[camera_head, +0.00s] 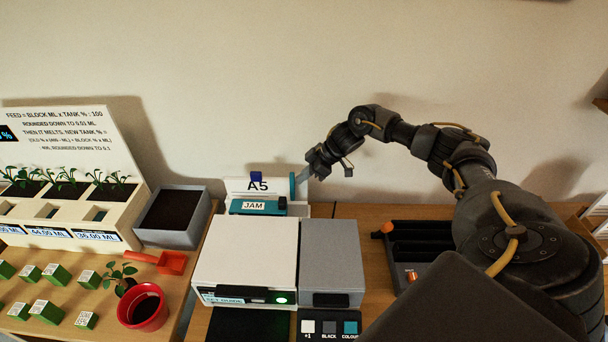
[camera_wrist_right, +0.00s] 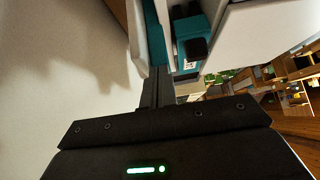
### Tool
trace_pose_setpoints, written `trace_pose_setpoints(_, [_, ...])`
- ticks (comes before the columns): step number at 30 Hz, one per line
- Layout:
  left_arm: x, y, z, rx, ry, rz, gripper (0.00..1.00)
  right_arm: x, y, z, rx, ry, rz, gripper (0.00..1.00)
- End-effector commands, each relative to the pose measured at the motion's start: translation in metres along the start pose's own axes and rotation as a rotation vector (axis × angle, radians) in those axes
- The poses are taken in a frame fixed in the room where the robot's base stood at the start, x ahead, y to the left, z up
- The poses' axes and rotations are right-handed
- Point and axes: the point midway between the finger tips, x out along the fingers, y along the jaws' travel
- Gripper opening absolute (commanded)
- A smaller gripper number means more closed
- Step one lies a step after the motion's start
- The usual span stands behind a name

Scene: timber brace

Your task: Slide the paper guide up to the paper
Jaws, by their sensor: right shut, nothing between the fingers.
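The printer (camera_head: 245,255) has a rear feed with an upright white A5 paper sheet (camera_head: 237,186). A teal upright strip, apparently the paper guide (camera_head: 292,186), stands at the right end of the feed, with a gap between it and the A5 sheet. My right gripper (camera_head: 305,176) is shut and empty, just right of the guide. In the right wrist view, the shut fingertips (camera_wrist_right: 156,74) are close to the lower end of the teal guide (camera_wrist_right: 155,38); I cannot tell whether they touch. My left gripper is not in view.
A teal JAM cover (camera_head: 255,207) with a dark knob sits before the paper. A grey box (camera_head: 330,250) stands right of the printer, and a black tray (camera_head: 415,240) farther right. Seedling planters, a soil bin (camera_head: 175,215) and a red pot (camera_head: 143,308) are left. The wall is close behind.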

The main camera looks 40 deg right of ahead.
Motion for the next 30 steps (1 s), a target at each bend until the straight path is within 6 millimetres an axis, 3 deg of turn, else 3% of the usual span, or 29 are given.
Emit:
trace_pose_setpoints(19, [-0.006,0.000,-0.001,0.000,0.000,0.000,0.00,-0.013,0.000,0.015,0.000,0.001,0.001,0.00])
trace_pose_setpoints(30, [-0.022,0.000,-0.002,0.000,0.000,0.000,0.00,-0.026,0.000,0.005,0.000,0.002,0.000,0.00])
